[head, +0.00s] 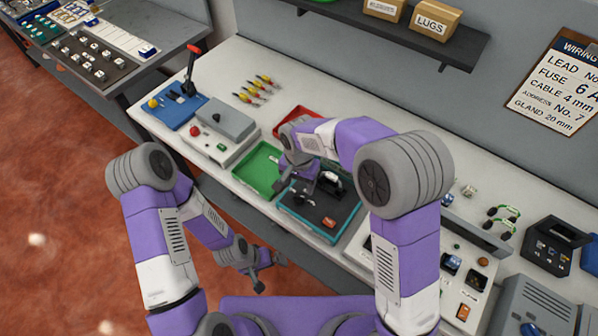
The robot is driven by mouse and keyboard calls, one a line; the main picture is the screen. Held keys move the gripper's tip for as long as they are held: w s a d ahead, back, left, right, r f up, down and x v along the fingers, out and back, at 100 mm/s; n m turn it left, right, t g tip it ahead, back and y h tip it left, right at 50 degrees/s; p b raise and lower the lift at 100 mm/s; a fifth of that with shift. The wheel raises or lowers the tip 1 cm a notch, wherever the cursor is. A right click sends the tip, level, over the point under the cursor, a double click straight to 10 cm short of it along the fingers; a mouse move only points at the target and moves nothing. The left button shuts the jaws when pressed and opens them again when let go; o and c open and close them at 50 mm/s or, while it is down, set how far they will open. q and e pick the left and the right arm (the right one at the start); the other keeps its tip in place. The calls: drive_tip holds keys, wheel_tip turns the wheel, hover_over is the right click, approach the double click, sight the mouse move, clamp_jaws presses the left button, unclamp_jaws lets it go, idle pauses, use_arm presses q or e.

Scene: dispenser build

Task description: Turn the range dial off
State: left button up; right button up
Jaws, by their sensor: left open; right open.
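I cannot pick out the range dial for certain, and its setting cannot be read. A panel (468,290) at the right of the bench carries small coloured controls, partly hidden by my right arm. My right gripper (297,184) is open above the bench, by the border between the green tray (255,170) and the teal-rimmed tray (305,229). That dark-floored tray holds a black and white part (331,181) and an orange part (329,222). My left gripper (266,274) is open and empty, low in front of the bench edge.
A grey box unit with a red button (194,131) and a blue tray (178,113) stand at the left. A red tray (291,119) is behind my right wrist. A black box (553,246) stands at the right. A shelf (400,25) overhangs the back.

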sight(299, 196)
drive_tip(key=shift+w+f, duration=0.1)
drive_tip(key=shift+w, duration=0.05)
drive_tip(key=f, duration=0.6)
drive_tip(key=shift+s, duration=0.3)
drive_tip(key=shift+f, duration=0.55)
drive_tip(key=shift+w, duration=0.1)
drive_tip(key=c, duration=1)
